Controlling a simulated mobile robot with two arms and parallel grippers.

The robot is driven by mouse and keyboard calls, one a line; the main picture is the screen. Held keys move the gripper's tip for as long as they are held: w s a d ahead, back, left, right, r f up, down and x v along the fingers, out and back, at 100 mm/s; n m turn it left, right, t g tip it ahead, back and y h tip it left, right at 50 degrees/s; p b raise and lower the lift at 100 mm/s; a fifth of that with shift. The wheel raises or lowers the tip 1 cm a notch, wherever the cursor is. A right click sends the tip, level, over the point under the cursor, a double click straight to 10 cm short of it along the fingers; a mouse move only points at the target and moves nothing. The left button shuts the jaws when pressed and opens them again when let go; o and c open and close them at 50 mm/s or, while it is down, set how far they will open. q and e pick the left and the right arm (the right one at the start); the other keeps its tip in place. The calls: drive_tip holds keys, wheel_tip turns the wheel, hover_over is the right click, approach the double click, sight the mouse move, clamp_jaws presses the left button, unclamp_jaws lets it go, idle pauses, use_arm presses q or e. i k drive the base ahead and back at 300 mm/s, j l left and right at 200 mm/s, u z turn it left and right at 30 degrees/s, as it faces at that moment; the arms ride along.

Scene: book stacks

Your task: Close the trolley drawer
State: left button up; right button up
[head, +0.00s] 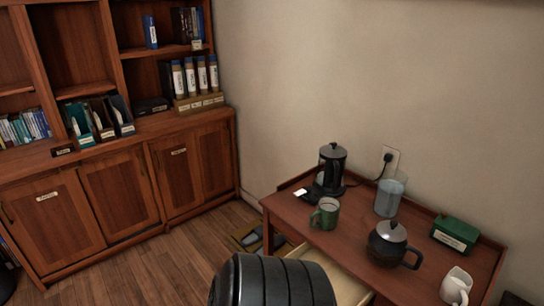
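The trolley (345,237) is a reddish-brown wooden table with a raised back rim, against the wall at the right. Its drawer (345,284) stands open at the front, with a pale interior showing below the trolley top. A dark ribbed rounded form at the bottom centre covers the drawer's left part, and the frame edge cuts off its near part. The drawer's front and handle are hidden. Neither of my grippers shows in the head view.
On the trolley stand a black kettle (333,165), a green mug (326,213), a clear pitcher (390,195), a dark teapot (388,243), a green box (455,234) and a white jug (456,286). A bookcase (118,190) fills the left.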

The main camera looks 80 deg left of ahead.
sight(348, 291)
drive_tip(key=u, duration=0.4)
drive_tip(key=j+u, duration=0.15)
drive_tip(key=u, duration=0.3)
drive_tip(key=k+u, duration=0.1)
drive_tip(key=u, duration=0.3)
drive_tip(key=j+u, duration=0.15)
drive_tip(key=u, duration=0.7)
drive_tip(key=i+u, duration=0.25)
drive_tip(key=i+j, duration=0.05)
